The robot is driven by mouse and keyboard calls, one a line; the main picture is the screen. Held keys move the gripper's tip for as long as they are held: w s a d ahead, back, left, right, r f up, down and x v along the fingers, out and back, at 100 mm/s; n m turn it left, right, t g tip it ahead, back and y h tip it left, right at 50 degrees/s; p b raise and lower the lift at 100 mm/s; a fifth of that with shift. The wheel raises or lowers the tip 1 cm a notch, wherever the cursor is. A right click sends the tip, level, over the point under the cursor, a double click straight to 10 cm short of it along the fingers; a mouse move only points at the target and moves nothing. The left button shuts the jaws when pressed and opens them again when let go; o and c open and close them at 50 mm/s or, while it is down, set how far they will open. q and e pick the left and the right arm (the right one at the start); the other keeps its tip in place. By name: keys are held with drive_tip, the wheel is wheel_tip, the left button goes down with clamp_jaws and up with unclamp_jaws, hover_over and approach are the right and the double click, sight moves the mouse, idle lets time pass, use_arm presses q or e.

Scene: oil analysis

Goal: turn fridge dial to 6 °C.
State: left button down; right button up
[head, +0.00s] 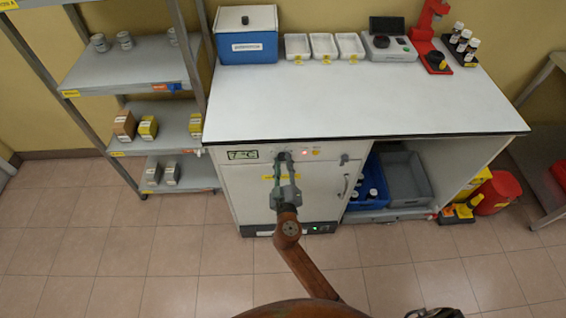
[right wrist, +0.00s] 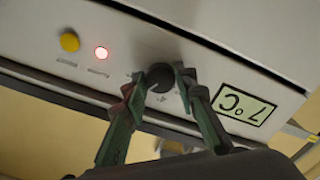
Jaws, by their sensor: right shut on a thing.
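The fridge (head: 240,190) stands under the left part of the white bench, with its control panel along its top edge. Its display (right wrist: 243,105) appears upside down in the right wrist view and reads 7 °C; it also shows at the panel's left in the head view (head: 243,155). The dark round dial (right wrist: 158,74) sits between the display and a lit red lamp (right wrist: 101,52). My right gripper (right wrist: 160,82) is shut on the dial, one finger on each side. In the head view, my right gripper (head: 284,160) hides most of the dial.
A yellow button (right wrist: 69,42) is beside the red lamp. The fridge door handle (head: 346,187) stands out at the door's right. The bench top (head: 350,100) overhangs the panel. A blue crate (head: 366,200) is right of the fridge. The tiled floor in front is clear.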

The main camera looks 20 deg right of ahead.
drive_tip(key=shift+n, duration=0.8)
drive_tip(key=o, duration=1.2)
drive_tip(key=shift+c, duration=0.2)
drive_tip(key=v, duration=1.2)
